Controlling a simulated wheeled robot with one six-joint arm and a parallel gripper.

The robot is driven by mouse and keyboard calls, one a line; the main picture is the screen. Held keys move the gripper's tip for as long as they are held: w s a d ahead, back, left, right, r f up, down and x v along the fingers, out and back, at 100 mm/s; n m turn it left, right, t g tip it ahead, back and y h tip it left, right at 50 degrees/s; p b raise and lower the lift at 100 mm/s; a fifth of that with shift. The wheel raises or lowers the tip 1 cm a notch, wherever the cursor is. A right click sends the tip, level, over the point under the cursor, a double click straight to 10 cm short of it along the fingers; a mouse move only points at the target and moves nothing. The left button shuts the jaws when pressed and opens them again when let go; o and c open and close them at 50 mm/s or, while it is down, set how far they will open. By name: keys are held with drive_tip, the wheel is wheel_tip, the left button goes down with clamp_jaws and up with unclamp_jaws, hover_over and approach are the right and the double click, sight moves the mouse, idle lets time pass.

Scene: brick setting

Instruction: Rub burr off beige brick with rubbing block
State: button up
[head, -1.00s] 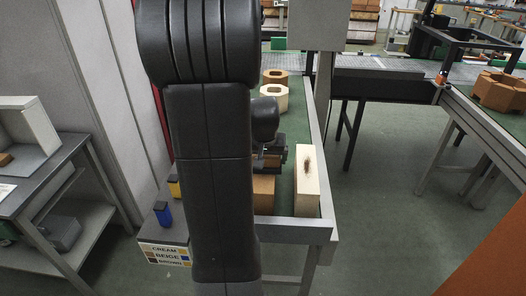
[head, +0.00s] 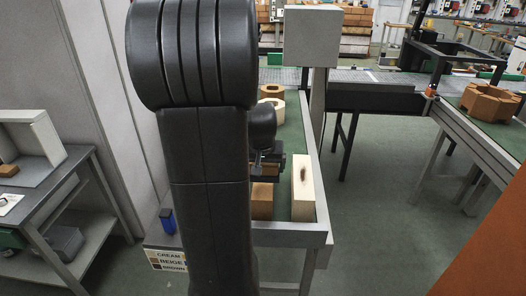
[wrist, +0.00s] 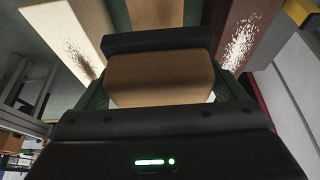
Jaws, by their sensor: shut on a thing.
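My gripper (wrist: 162,88) is shut on a tan rubbing block (wrist: 160,78), which lies across between its fingers in the wrist view. In the head view my gripper (head: 268,167) is largely behind my arm, over the green bench top. The beige brick (wrist: 155,12) is the middle of three bricks, just beyond the block; its near end also shows in the head view (head: 262,203). Its burr is hidden, and I cannot tell whether the block touches it.
A cream brick (head: 303,190) with a dark rough patch stands to the right in the head view. A brown brick (wrist: 242,35) with a pale speckled patch is at the wrist view's right. Holed bricks (head: 275,103) stand farther back. A metal rail (head: 318,190) edges the bench.

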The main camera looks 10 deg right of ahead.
drive_tip(key=shift+r+p, duration=1.1)
drive_tip(key=shift+r, duration=0.8)
